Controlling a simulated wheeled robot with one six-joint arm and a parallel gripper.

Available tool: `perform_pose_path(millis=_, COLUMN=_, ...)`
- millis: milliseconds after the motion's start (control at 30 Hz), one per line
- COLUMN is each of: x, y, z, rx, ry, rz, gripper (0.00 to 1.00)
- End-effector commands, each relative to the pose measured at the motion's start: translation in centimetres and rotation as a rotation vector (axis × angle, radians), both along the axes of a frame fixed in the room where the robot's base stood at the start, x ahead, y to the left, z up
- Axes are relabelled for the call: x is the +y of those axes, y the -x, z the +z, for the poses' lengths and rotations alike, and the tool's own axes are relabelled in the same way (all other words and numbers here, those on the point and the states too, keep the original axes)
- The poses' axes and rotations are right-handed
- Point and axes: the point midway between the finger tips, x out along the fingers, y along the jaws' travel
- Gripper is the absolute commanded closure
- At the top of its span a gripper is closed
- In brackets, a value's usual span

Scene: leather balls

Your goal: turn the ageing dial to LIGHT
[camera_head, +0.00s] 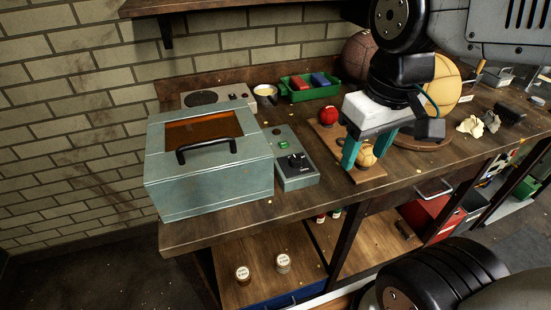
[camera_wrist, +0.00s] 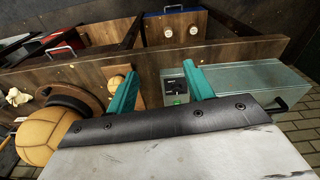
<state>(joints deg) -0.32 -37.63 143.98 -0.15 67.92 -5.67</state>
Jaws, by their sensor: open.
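The ageing dial (camera_head: 296,161) is a black knob on the sloped top of a grey-green control box (camera_head: 300,181), nearer the front than a lit green button (camera_head: 283,145). Its markings are too small to read, so its setting cannot be told. In the wrist view the dial (camera_wrist: 174,84) shows between the two teal fingers, closer to the right one. My gripper (camera_head: 366,160) is open and empty. In the head view it is to the right of the control box, over a wooden board with a small tan ball, and apart from the dial.
A teal cabinet (camera_head: 210,185) with an orange window and black handle stands directly left of the control box. A red ball (camera_head: 328,114), a green tray (camera_head: 309,92) and a cup (camera_head: 265,93) are behind. A large yellow ball (camera_head: 440,88) is at the right. Bare bench (camera_head: 245,215) lies in front.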

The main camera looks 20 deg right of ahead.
Motion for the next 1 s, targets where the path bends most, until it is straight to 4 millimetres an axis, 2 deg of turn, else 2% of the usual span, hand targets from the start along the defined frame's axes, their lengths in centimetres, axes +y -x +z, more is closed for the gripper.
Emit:
perform_pose_path(millis=167, x=0.7, y=-6.5, z=-1.2, rx=0.044, ry=0.015, rz=0.214, gripper=0.48)
perform_pose_path(millis=300, x=1.7, y=-11.8, z=-3.3, rx=0.068, ry=0.024, rz=0.397, gripper=0.48)
perform_pose_path(millis=400, x=2.3, y=-14.9, z=-5.0, rx=0.081, ry=0.027, rz=0.507, gripper=0.48)
perform_pose_path(millis=500, x=2.8, y=-17.2, z=-6.6, rx=0.091, ry=0.030, rz=0.593, gripper=0.48)
perform_pose_path(millis=600, x=3.2, y=-18.6, z=-7.7, rx=0.095, ry=0.032, rz=0.647, gripper=0.48)
perform_pose_path(millis=700, x=3.3, y=-19.2, z=-8.5, rx=0.099, ry=0.032, rz=0.674, gripper=0.48)
perform_pose_path(millis=867, x=3.3, y=-19.4, z=-10.1, rx=0.100, ry=0.032, rz=0.682, gripper=0.48)
perform_pose_path(millis=1000, x=3.3, y=-19.3, z=-12.5, rx=0.102, ry=0.031, rz=0.681, gripper=0.48)
